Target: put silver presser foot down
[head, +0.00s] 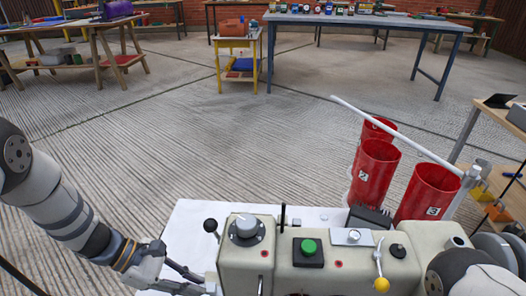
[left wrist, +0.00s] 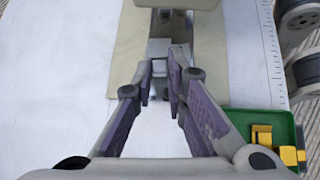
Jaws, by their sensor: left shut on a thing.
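The silver presser foot (left wrist: 158,48) is a small grey metal piece under the machine's head in the left wrist view. The fingers of my left gripper (left wrist: 160,72) point at it, with a narrow gap between the tips. They are shut on what looks like this foot; the exact contact is partly hidden. In the head view my left gripper (head: 190,278) reaches in from the left, beside the cream sewing machine (head: 240,262), whose body hides the foot. My right gripper is out of view.
The machine stands on a white table (head: 190,220). Its top carries a green button (head: 308,246) and a yellow-knobbed lever (head: 381,284). Red numbered cups (head: 374,172) stand beyond it. A green tray (left wrist: 245,120) with yellow pieces lies right of my left gripper.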

